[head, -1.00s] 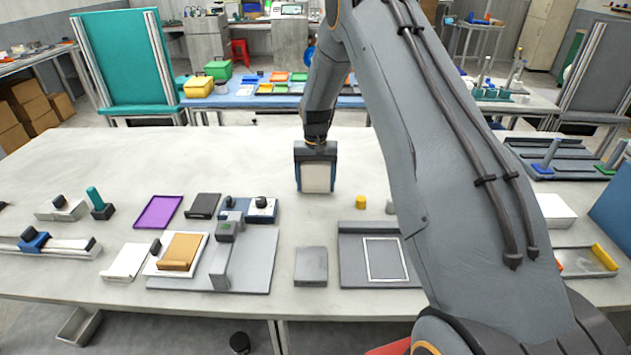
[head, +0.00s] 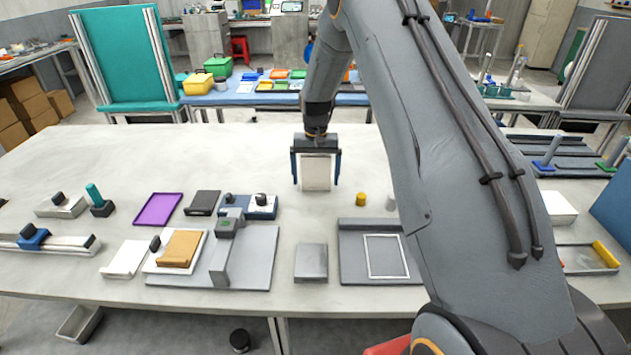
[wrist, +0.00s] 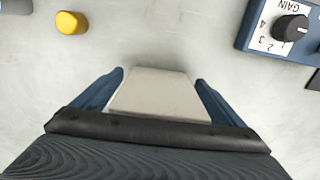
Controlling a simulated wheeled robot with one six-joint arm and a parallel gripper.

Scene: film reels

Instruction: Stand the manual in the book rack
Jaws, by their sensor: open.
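A pale cream, flat block (head: 316,172), perhaps the manual, stands upright on the table near the middle, between the fingers of my gripper (head: 317,168). In the wrist view, the block (wrist: 158,95) lies between the two blue fingers of my gripper (wrist: 160,92). The fingers are open, with a small gap on each side in the head view. I cannot make out a book rack for certain, and any support around the block's foot is not clear.
Left of the gripper are a purple tray (head: 158,209), a dark flat box (head: 205,203) and a blue-and-white knob box (head: 262,207). A yellow cylinder (head: 360,199) stands to the right. A grey block (head: 311,262) lies in front. The table behind and left is clear.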

